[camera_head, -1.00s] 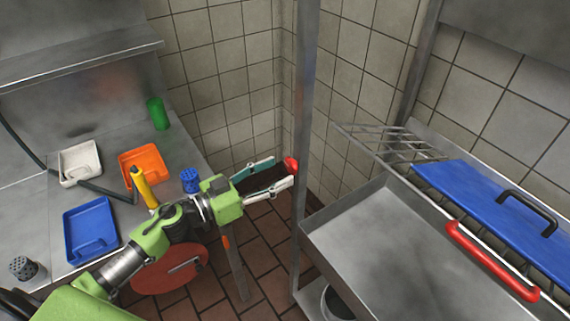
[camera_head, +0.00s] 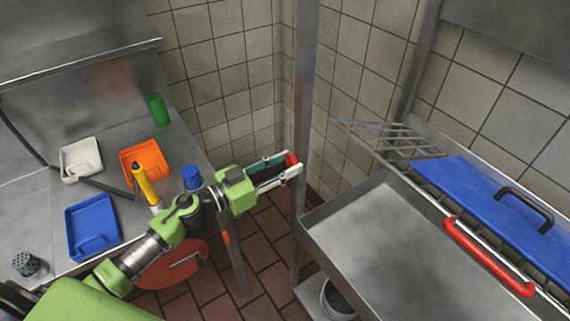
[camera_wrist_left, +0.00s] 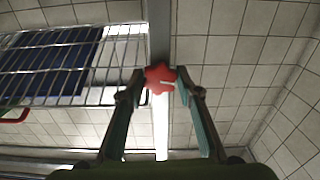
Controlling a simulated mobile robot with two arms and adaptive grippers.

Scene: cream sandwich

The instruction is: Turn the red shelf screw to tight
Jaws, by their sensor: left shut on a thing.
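The red shelf screw (camera_head: 291,159) is a small star-shaped knob on the upright steel post (camera_head: 302,110). In the left wrist view the knob (camera_wrist_left: 159,78) sits between the two fingertips, in front of the post. My left gripper (camera_head: 288,164) reaches in from the left and is shut on the knob, with one finger on either side (camera_wrist_left: 160,84). A small pale mark shows on the knob's face in the wrist view. Part of the knob is hidden by the fingers in the head view. My right gripper is not in view.
A steel counter at left holds orange (camera_head: 146,162), blue (camera_head: 92,227) and white (camera_head: 80,160) trays and a green cup (camera_head: 158,111).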

